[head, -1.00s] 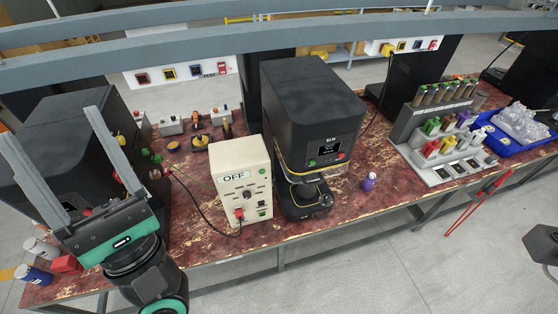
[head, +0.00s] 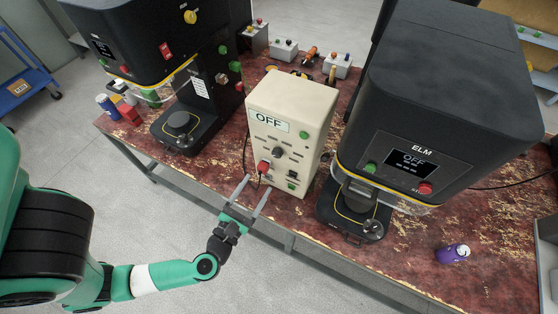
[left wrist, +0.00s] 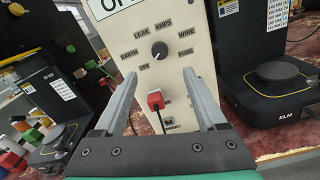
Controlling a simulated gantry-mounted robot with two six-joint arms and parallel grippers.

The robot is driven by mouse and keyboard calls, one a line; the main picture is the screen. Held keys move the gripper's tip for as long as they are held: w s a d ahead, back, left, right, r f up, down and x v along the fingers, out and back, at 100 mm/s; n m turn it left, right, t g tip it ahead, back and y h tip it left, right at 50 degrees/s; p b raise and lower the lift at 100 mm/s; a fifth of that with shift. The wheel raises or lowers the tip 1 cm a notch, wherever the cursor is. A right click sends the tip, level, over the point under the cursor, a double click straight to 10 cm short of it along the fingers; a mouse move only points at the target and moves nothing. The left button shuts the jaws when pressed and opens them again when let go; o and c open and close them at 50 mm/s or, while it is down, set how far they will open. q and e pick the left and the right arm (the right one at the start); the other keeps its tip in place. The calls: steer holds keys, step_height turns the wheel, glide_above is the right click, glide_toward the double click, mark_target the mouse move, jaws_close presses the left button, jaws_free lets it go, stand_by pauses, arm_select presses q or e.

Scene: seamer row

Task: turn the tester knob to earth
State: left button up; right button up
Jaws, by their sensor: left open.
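The tester (head: 290,118) is a cream box on the bench, and its top display (head: 268,121) reads OFF. Its dark round knob (head: 278,152) sits on the front face; in the left wrist view the knob (left wrist: 159,50) has EARTH, LEAK, AMPS, WIRE, FUSE and OFF printed around it. The knob's pale mark appears turned to the lower left, toward OFF. A red plug (left wrist: 155,100) sits below the knob. My left gripper (head: 257,187) is open and empty in front of the tester, below knob height, its fingers pointing at the panel. My right gripper is out of view.
A black seamer (head: 430,110) stands close on the tester's right, with another machine (head: 180,60) on its left. A black cable hangs beside the tester. Open floor lies before the bench.

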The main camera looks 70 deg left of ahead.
mark_target(276, 155)
arm_select(q)
steer(key=x, duration=1.1)
steer(key=shift+w+a, duration=0.2)
jaws_close()
